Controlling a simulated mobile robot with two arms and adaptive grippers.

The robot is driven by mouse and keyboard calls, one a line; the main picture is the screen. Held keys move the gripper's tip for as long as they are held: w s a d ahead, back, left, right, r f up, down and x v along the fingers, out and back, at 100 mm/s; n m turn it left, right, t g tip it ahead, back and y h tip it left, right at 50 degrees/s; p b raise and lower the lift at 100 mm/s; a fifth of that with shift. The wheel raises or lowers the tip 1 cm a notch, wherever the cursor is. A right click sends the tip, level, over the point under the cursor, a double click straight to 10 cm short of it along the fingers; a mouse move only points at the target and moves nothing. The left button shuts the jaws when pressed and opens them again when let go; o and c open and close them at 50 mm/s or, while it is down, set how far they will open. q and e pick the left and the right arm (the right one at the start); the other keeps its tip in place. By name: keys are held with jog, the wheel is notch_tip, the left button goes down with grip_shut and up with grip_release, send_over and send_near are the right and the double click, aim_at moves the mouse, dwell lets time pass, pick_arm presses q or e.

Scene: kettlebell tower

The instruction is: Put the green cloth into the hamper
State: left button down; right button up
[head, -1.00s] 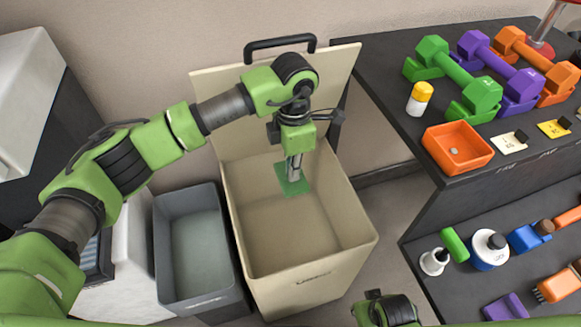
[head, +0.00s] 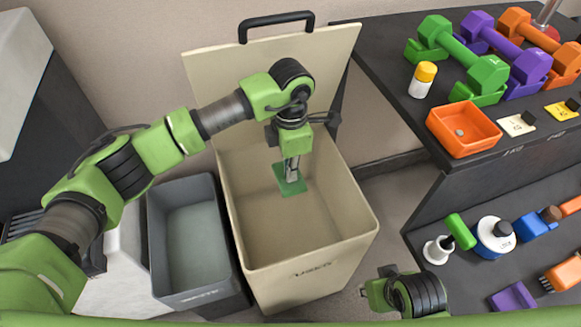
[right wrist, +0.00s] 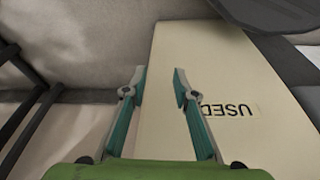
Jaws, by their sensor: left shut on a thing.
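The green cloth (head: 289,180) is a small flat square in the head view. My left gripper (head: 291,172) points down and is shut on it, holding it within the opening of the hamper. The hamper (head: 310,262) is a tall beige bin with its lid up at the back and a label reading "USED" on its front. I cannot tell how far the cloth is above the hamper floor. My right gripper (right wrist: 160,75) is open and empty in the right wrist view, in front of the hamper's labelled face (right wrist: 195,60).
A grey bin (head: 200,292) stands left of the hamper. A dark shelf unit (head: 425,215) on the right holds dumbbells (head: 462,58), an orange tray (head: 463,130) and a yellow-capped bottle (head: 422,82). Floor shows between hamper and shelf.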

pick_arm(q)
jog(key=shift+f, duration=0.1)
jog(key=c, duration=2.1)
grip_release()
jog(key=shift+c, duration=0.2)
